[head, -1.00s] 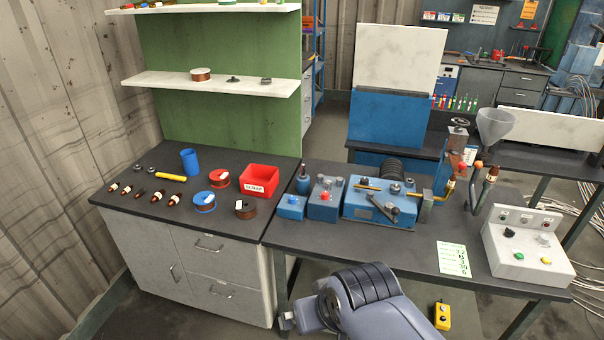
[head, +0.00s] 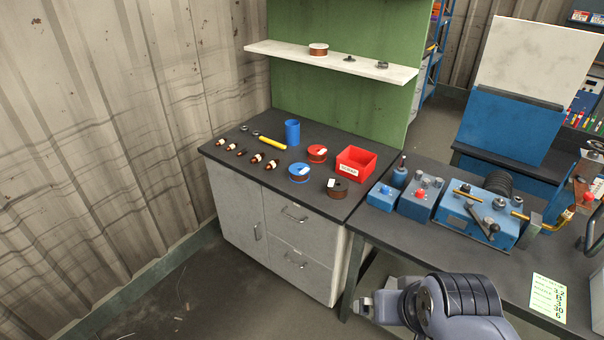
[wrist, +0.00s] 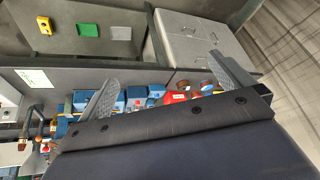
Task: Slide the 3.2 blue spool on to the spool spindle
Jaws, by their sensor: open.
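The blue spool (head: 299,173) lies flat on the dark top of the left cabinet, with copper-coloured wire and a white tag. A red spool (head: 317,153) lies behind it and a dark-flanged spool (head: 338,188) to its right. The blue winding machine (head: 480,212) stands on the right bench with rods and knobs on top; I cannot tell which part is the spool spindle. My gripper (wrist: 165,88) is open and empty in the wrist view, its fingers wide apart. In the head view my arm is low, in front of the benches, away from the spools.
A red bin (head: 356,163), a blue cup (head: 292,132), a yellow cylinder (head: 273,143) and several small brown-and-white pieces share the cabinet top. A white shelf (head: 385,69) hangs above, holding another spool. Open floor (head: 190,290) lies in front of the cabinet.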

